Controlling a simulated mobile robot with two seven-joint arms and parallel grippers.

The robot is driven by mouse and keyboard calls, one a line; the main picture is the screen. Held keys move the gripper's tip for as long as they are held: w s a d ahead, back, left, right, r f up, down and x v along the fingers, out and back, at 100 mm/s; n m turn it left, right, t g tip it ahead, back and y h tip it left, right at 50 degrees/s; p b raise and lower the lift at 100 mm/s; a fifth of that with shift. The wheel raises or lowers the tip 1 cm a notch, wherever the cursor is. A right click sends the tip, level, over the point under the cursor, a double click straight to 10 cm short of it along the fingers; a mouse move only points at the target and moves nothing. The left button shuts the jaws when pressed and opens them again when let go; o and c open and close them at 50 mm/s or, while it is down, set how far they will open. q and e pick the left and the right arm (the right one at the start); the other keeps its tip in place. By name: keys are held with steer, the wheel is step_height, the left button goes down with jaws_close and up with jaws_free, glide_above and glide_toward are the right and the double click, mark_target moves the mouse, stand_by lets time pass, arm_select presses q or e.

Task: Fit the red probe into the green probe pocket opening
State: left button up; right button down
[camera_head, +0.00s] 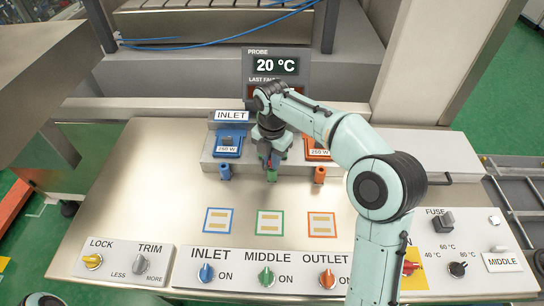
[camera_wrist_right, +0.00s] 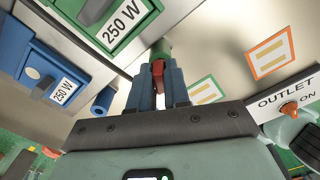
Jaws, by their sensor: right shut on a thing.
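The red probe (camera_wrist_right: 158,72) is between the blue fingers of my right gripper (camera_wrist_right: 160,84), which is shut on it. The probe's far end is at the green probe pocket (camera_wrist_right: 161,48) in the right wrist view. I cannot tell whether its tip is inside the opening or just in front of it. In the head view my right gripper (camera_head: 269,155) points down at the middle of the heater block, just above the green pocket (camera_head: 272,175). It hides most of the probe there. My left gripper is not in view.
A blue pocket (camera_head: 224,173) and an orange pocket (camera_head: 320,175) flank the green one. Blue and orange 250 W units (camera_head: 229,143) (camera_head: 316,147) sit behind. Marked squares (camera_head: 270,223) and a knob panel (camera_head: 240,270) lie in front, with clear metal between.

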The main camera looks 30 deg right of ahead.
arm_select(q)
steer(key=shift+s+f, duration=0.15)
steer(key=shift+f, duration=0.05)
arm_select(e)
steer(key=shift+f, duration=0.45)
steer(key=c, duration=1)
jaws_free()
steer(key=shift+r, duration=0.1)
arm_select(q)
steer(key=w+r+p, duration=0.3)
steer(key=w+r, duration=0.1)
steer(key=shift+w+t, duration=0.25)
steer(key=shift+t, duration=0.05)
arm_select(e)
step_height(320, 180, up, 13)
steer(key=shift+r, duration=0.15)
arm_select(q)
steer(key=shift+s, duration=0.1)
